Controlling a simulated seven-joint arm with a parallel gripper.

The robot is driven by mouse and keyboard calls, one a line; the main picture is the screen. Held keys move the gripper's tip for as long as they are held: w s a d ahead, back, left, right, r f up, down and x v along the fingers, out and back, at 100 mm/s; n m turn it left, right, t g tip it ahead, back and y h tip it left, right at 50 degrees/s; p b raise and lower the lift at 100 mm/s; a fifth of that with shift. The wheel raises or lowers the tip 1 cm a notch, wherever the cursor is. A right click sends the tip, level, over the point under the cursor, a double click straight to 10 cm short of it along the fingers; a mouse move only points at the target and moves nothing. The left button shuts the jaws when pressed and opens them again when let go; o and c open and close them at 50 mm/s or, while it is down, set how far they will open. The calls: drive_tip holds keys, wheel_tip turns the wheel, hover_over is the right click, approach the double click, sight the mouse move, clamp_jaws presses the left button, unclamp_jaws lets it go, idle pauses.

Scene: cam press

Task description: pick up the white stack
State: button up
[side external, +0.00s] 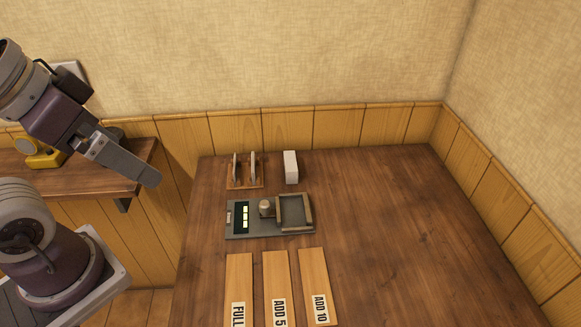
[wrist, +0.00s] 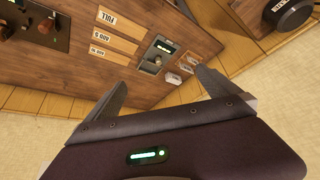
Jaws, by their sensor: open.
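The white stack (side external: 290,167) is a small upright white block standing at the back of the brown table, right of a small wooden rack (side external: 245,184). In the wrist view a small pale block that looks like the white stack (wrist: 173,78) shows between the fingers, far beyond them. My gripper (side external: 154,180) hangs in the air left of the table, well apart from the stack. In the wrist view my gripper (wrist: 160,77) has its two fingers spread wide with nothing between them.
A grey press device (side external: 262,228) with a square tray and knob stands in front of the stack. Wooden boards marked FULL (side external: 239,285), ADD 5 (side external: 276,280) and ADD 10 (side external: 314,280) lie nearer. The table's right side is clear. A yellow object (side external: 42,157) sits on the left counter.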

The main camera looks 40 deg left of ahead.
drive_tip(key=w+r+n+g, duration=0.1)
drive_tip(key=w+r+n, duration=0.2)
drive_tip(key=w+n, duration=0.75)
drive_tip(key=n+g+h, duration=0.1)
drive_tip(key=n+g, duration=0.3)
drive_tip(key=n, duration=1.3)
hover_over(290, 161)
drive_tip(key=a, duration=0.1)
drive_tip(key=shift+m, duration=0.25)
wheel_tip(290, 161, down, 26)
drive_tip(key=shift+s+f, duration=0.1)
drive_tip(key=shift+f, duration=0.1)
drive_tip(key=f, duration=0.4)
drive_tip(key=d+f, duration=0.1)
drive_tip(key=f, duration=0.1)
drive_tip(key=shift+w+f, duration=0.2)
drive_tip(key=shift+f, duration=0.1)
drive_tip(key=shift+c, duration=0.4)
